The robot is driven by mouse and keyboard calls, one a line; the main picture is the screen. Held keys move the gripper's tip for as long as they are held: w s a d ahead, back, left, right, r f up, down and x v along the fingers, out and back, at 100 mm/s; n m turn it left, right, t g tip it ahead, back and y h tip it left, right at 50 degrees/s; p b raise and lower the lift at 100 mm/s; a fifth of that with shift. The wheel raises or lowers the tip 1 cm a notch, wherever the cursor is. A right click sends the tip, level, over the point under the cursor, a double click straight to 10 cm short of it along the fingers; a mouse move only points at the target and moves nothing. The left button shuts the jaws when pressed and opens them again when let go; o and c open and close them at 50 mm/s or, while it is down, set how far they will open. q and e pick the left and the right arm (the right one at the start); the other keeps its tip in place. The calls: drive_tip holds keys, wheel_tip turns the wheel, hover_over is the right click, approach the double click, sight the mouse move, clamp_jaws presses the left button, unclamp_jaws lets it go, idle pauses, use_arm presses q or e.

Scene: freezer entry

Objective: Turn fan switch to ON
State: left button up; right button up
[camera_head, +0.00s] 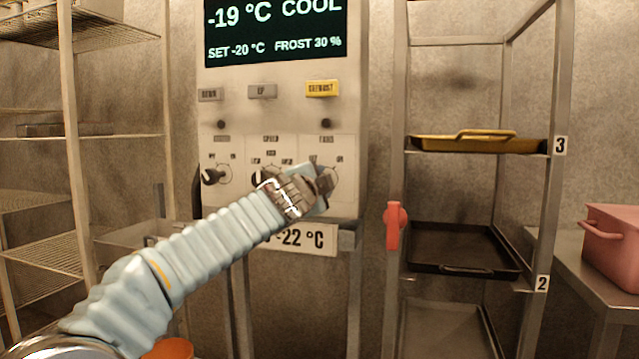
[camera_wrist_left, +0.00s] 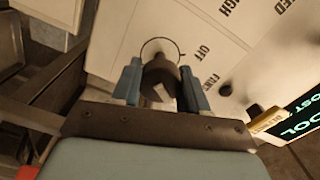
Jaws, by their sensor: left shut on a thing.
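The fan switch is the rightmost of the rotary knobs on the control panel (camera_head: 233,147). In the left wrist view the dark knob (camera_wrist_left: 158,82) sits between the two blue fingers of my left gripper (camera_wrist_left: 160,72), which is shut on it. In the head view my left gripper (camera_head: 322,186) covers most of this switch, so the knob's pointing direction cannot be told there. My right gripper is not in view.
The display (camera_head: 275,30) reads -19 °C COOL. A left knob (camera_head: 212,176) and a middle knob (camera_head: 258,178) are beside the gripped one. A yellow button (camera_head: 322,89) is above. A red handle (camera_head: 395,225) and a rack with trays (camera_head: 465,145) stand to the right.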

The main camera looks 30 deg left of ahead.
use_arm(q)
drive_tip(key=shift+d+m, duration=0.1)
drive_tip(key=shift+m, duration=0.2)
drive_tip(key=o, duration=1.1)
drive_tip(key=shift+c, duration=0.2)
drive_tip(key=shift+s, duration=0.3)
drive_tip(key=b+v, duration=0.3)
drive_tip(key=v, duration=1)
drive_tip(key=shift+d+b, duration=0.15)
drive_tip(key=shift+b, duration=0.25)
